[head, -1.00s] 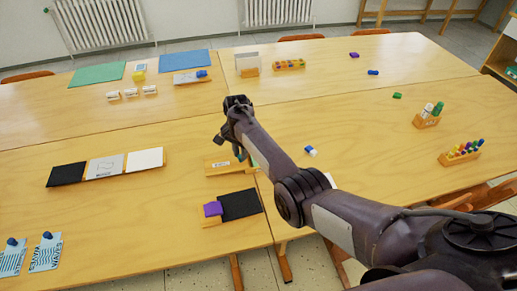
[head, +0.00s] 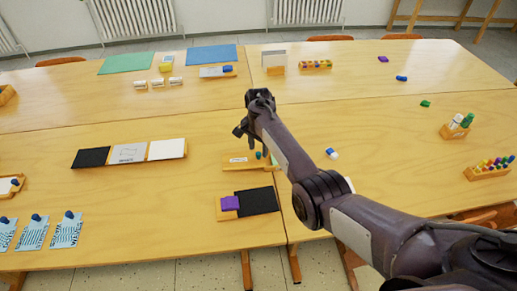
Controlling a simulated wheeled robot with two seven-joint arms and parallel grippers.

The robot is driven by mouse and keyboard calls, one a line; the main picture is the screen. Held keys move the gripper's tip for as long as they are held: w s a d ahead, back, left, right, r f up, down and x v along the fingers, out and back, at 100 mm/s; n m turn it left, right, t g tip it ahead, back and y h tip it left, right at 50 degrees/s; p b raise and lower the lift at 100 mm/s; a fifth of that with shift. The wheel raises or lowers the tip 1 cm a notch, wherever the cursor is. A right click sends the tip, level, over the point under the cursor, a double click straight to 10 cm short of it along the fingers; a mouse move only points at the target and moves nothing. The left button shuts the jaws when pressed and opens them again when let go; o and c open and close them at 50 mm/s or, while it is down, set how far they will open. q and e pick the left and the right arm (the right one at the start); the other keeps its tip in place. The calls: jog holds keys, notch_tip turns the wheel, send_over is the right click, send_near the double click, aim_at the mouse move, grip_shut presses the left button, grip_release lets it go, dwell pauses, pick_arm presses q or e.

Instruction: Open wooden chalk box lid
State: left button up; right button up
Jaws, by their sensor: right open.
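A low wooden box with a pale label (head: 238,160) lies near the middle of the table, partly hidden behind my right forearm. I take it for the chalk box. My right gripper (head: 246,126) is open and empty. In the picture it shows just above and beyond the box, apart from it. My left gripper is not in view.
A wooden piece with a purple block (head: 230,203) and a black pad (head: 257,201) lies in front of the box. A strip of black, grey and white panels (head: 128,153) is to the left. Marker holders (head: 488,172) stand at the right. The table between is mostly clear.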

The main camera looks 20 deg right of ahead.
notch_tip(320, 180, up, 6)
jog(key=shift+r, duration=0.25)
dwell(0.5)
